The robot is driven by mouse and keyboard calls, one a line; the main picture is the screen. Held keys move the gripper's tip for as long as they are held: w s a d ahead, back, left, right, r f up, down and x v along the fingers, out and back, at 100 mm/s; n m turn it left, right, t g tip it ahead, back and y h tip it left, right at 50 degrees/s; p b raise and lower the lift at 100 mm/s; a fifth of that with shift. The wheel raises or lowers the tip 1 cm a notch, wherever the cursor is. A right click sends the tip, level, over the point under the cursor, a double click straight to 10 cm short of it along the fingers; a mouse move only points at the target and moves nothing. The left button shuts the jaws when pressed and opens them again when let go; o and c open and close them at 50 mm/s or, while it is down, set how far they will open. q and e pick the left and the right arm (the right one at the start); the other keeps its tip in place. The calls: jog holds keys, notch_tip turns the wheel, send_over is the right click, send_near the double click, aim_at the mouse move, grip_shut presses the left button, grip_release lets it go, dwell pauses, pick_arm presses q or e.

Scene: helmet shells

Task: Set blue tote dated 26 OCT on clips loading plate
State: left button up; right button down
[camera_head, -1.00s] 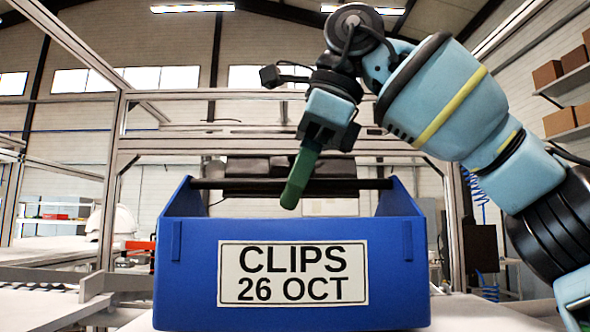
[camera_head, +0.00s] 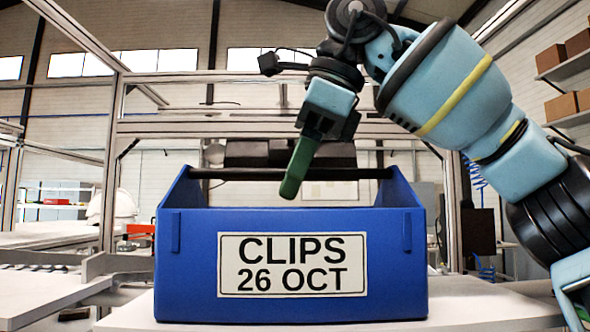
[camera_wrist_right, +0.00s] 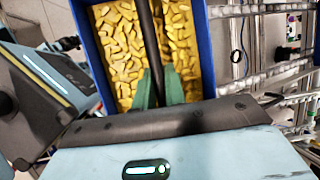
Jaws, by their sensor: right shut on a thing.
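The blue tote (camera_head: 190,290) stands upright in the middle of the head view, its label reading CLIPS 26 OCT facing me. A dark bar handle (camera_head: 225,173) spans its top. My right gripper (camera_head: 292,188) comes down from above with green fingers and is shut on the handle. In the right wrist view the two green fingers (camera_wrist_right: 158,92) sit either side of the dark bar (camera_wrist_right: 147,30). Many yellow pieces (camera_wrist_right: 117,55) fill the tote below. My left gripper is not in view. The loading plate cannot be made out for certain.
A pale table surface (camera_head: 480,306) lies under and beside the tote. A conveyor or bench (camera_head: 50,285) runs along the left. Metal frame posts (camera_head: 112,170) stand behind. Shelves with brown boxes (camera_head: 562,105) are at the far right.

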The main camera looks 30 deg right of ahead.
jog(key=c, duration=1.4)
grip_release()
jog(key=shift+o, duration=0.2)
jog(key=shift+f, duration=0.1)
jog(key=v, duration=0.8)
